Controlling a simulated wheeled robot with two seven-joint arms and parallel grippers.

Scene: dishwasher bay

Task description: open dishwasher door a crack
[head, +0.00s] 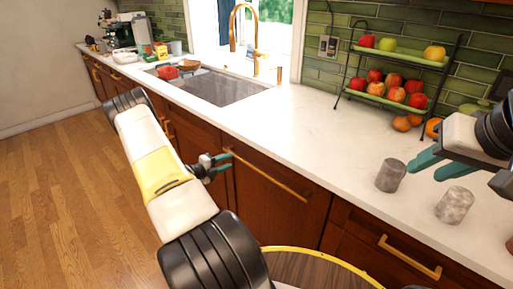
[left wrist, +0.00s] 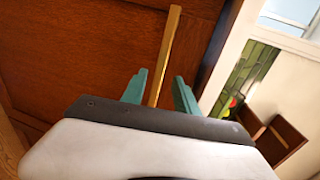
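The dishwasher door appears to be the brown wooden front panel (head: 265,203) under the counter, flush with the cabinet fronts. A long gold bar handle (head: 272,177) runs along its top. My left gripper (head: 222,166) is at the left end of this handle. In the left wrist view, the handle (left wrist: 164,55) runs between the two teal fingers (left wrist: 160,92). They are open, with gaps beside the bar; contact cannot be told. My right gripper (head: 428,170) is empty above the counter at the right, its teal fingers apart.
The white counter (head: 310,130) runs above the door. Two grey cylinders (head: 390,175) (head: 454,205) stand on it below my right gripper. A two-tier fruit rack (head: 400,100) and a sink (head: 215,87) are further back. A round wooden top (head: 310,272) is at the bottom. Wooden floor lies open at left.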

